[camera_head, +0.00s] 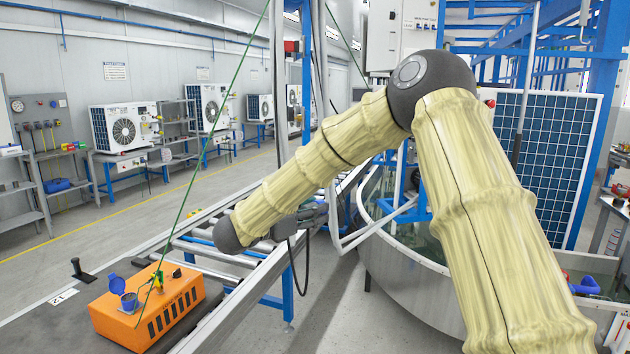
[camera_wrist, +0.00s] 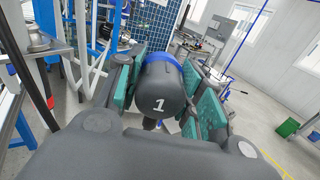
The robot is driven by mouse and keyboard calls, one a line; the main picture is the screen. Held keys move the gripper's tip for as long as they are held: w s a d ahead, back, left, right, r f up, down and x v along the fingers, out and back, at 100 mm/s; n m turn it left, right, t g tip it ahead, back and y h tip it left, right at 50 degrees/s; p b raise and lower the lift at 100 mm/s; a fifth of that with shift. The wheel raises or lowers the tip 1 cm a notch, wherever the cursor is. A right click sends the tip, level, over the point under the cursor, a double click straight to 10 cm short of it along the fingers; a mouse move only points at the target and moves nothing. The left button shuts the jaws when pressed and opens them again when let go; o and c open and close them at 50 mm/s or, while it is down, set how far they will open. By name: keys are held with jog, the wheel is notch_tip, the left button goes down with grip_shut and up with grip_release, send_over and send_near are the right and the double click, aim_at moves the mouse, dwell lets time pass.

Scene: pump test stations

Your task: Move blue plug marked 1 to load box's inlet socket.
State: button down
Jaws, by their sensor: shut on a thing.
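The plug (camera_wrist: 160,98) is dark grey with a white "1" and a blue ring at its far end. In the wrist view it lies between the teal-padded fingers of my gripper (camera_wrist: 168,72), which is shut on it. In the head view my gripper (camera_head: 310,214) is at the middle, above the roller conveyor's right side; a black cable (camera_head: 300,272) hangs below it. The plug is not clearly seen there. The orange load box (camera_head: 150,312) is at the lower left, well apart from my gripper. Its blue inlet socket (camera_head: 129,301) is on top, with the lid (camera_head: 116,283) raised.
A yellow-green connector (camera_head: 157,280) with a green cord (camera_head: 205,160) stands on the load box. A black upright fixture (camera_head: 80,271) is beside a number label (camera_head: 62,297). The conveyor rollers (camera_head: 210,255) lie behind the box. A round metal tank (camera_head: 430,288) is at right.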

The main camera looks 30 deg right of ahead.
jog(key=s+a+f+n+t+y, duration=0.1)
jog(key=a+f+n+t+y, duration=0.25)
jog(key=f, duration=0.65)
jog(key=s+a+f+n+t+y, duration=0.1)
jog(key=a+f+n+t+y, duration=0.2)
jog(key=f, duration=0.8)
jog(key=a+f+n+t+y, duration=0.1)
jog(key=a+f+n+t, duration=0.3)
jog(key=f, duration=0.6)
jog(key=s+a+f+n+t+y, duration=0.2)
jog(key=s+a+f+y, duration=0.3)
jog(key=s, duration=0.4)
jog(key=s+a+f+n+t+y, duration=0.2)
jog(key=s+a+f+y, duration=0.3)
jog(key=s, duration=0.4)
jog(key=shift+s+a+f+n, duration=0.4)
jog(key=shift+a+f+n, duration=0.35)
jog(key=shift+a+f, duration=0.15)
